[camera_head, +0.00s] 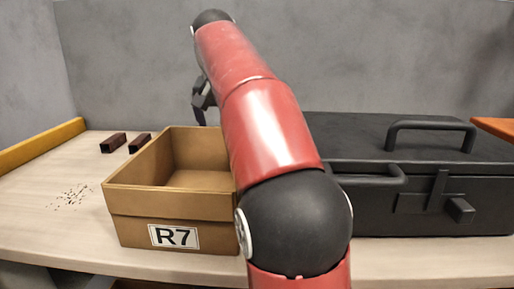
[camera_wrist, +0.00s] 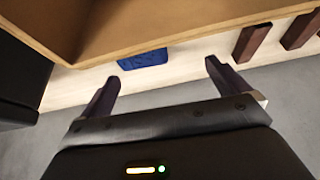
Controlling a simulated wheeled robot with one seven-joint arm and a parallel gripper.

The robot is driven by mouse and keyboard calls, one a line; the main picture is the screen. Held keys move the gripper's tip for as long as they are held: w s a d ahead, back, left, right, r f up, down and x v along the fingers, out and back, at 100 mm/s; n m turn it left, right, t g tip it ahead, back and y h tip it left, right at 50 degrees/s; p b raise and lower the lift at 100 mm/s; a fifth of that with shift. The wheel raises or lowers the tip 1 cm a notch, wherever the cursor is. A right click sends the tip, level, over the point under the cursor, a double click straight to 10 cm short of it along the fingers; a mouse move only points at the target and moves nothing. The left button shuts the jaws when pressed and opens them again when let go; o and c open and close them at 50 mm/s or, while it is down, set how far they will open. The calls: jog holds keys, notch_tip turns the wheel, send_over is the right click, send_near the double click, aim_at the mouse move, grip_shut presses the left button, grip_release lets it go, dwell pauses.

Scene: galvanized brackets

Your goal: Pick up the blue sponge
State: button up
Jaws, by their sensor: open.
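The blue sponge (camera_wrist: 143,59) lies flat on the pale tabletop in the wrist view, close beside the wall of the brown box. The box edge may hide part of it. In the head view the sponge is hidden behind the box and my arm. My gripper (camera_wrist: 160,76) is open and empty, its two dark fingers spread apart. The sponge lies ahead of the gap between the fingertips, a little toward the left finger, and apart from both. In the head view my gripper (camera_head: 200,110) shows only partly, beyond the box's far side.
The open brown box (camera_head: 172,205) labelled R7 stands in front, its visible floor bare. A black case (camera_head: 420,170) stands at right. Two dark red-brown bars (camera_head: 114,144) lie at left, near dark specks (camera_head: 72,196). A yellow edge rail (camera_head: 40,146) and grey wall (camera_head: 330,60) bound the table.

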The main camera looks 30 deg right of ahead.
jog(key=d+f, duration=0.1)
jog(key=s+d+f, duration=0.1)
jog(key=d, duration=0.1)
jog(key=shift+f+m+g+b, duration=0.2)
jog(key=shift+m+g+b, duration=0.1)
jog(key=shift+b, duration=0.1)
jog(key=b+x, duration=0.1)
jog(key=x, duration=0.4)
jog(key=shift+w+d+f+b, duration=0.25)
jog(key=shift+w+f+b, duration=0.05)
jog(key=shift+b, duration=0.1)
jog(key=shift+c, duration=0.3)
jog(key=c, duration=0.8)
jog(key=shift+c, duration=0.2)
jog(key=shift+r, duration=0.15)
notch_tip(320, 180, up, 10)
jog(key=p, duration=1)
jog(key=shift+p, duration=0.4)
